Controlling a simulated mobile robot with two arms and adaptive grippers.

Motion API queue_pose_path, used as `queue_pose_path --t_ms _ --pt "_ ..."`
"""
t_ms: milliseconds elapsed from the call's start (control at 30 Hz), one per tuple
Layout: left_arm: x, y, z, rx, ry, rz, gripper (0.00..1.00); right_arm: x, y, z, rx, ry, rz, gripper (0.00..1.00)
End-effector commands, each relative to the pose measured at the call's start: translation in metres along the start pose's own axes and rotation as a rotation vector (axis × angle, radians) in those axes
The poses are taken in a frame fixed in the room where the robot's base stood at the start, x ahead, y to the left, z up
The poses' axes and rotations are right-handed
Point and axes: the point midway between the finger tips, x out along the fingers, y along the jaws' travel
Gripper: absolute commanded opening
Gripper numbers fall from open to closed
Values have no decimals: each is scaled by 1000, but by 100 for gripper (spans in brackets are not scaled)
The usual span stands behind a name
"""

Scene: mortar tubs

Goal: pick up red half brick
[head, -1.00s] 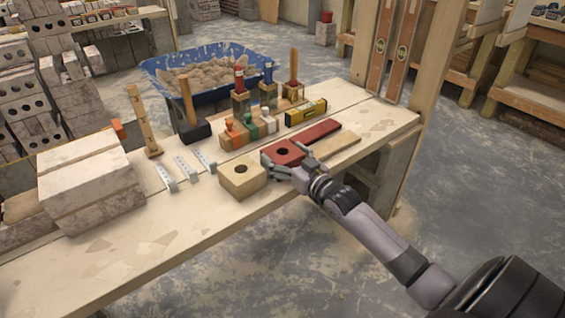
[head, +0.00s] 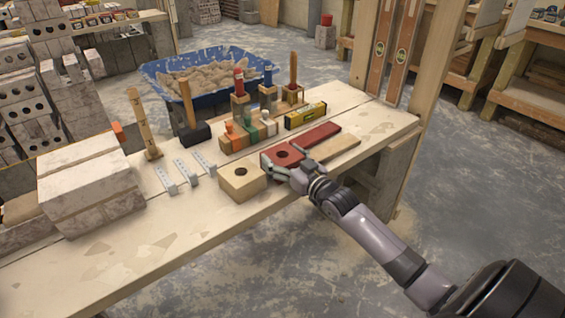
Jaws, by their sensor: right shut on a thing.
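The red half brick (head: 283,153) has a dark round hole in its top and sits on the wooden bench, right of a pale yellow block with a hole (head: 242,180). My right gripper (head: 285,160) reaches it from the lower right. Its fingers are closed around the brick, one at the near left side and one at the far right side. The brick seems to be at bench height; I cannot tell if it touches the bench. My left gripper is not in view.
A long red piece (head: 320,133) and a wooden strip (head: 333,146) lie close behind the brick. A pale block stack (head: 90,190) fills the bench's left.

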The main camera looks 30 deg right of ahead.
Motion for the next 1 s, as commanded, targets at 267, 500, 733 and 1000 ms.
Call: queue_pose_path --t_ms 267,500,733,1000 --pt "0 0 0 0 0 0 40 0 0 -1 0 1 0 23" --pt "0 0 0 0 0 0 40 1 0 -5 -1 10 0 17" --pt "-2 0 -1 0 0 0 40 1 0 -10 -1 11 -1 17" --pt "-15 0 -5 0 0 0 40 1 0 -48 -2 14 -1 17"
